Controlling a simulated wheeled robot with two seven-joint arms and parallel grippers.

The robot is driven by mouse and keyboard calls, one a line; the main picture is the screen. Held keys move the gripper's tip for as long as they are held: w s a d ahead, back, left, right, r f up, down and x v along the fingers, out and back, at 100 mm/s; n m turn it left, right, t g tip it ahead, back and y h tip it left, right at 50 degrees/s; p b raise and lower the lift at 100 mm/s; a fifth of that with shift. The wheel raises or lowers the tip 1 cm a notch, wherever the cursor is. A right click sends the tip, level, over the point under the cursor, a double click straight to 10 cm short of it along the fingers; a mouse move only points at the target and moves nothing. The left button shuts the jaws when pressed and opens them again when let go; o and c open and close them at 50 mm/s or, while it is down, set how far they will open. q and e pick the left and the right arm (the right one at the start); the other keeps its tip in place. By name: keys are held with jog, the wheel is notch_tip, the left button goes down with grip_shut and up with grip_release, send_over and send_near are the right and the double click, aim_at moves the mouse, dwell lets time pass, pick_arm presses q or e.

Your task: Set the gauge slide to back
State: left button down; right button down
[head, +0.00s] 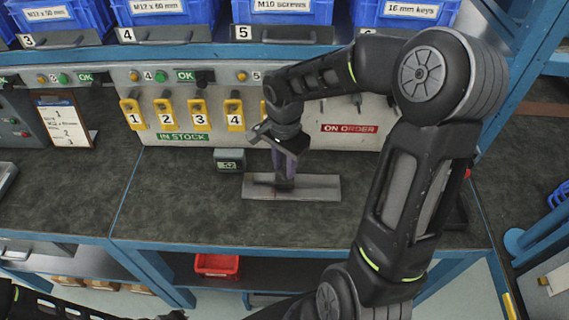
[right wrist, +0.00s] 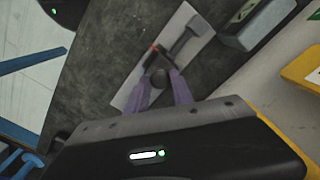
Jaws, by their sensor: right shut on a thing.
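The gauge is a flat pale grey plate (head: 318,187) lying on the dark bench top; it also shows in the right wrist view (right wrist: 128,95). My right gripper (head: 284,181) reaches down onto the plate, its purple fingers just right of a dark mark on it. In the right wrist view the fingers (right wrist: 160,84) are shut on a dark rounded piece, apparently the gauge slide's knob (right wrist: 157,76). Beyond it are a small red mark and a grey T-shaped part (right wrist: 187,38). The fingers partly hide the slide, and I cannot read its position. My left gripper is not visible.
A small grey box (head: 230,160) stands close behind the plate's left end. Behind are a panel with yellow numbered tags (head: 200,115) and a shelf of blue bins (head: 285,10). A clipboard (head: 66,124) stands at left. The bench left of the plate is clear.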

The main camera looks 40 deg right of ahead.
dwell(0.7)
jog(key=shift+s+d, duration=0.65)
jog(key=shift+d, duration=0.25)
jog(key=shift+s+d, duration=0.6)
jog(key=shift+d, duration=0.25)
jog(key=c, duration=1.1)
grip_release()
jog(key=shift+s+d, duration=0.1)
jog(key=shift+c, duration=0.2)
jog(key=shift+o, duration=0.2)
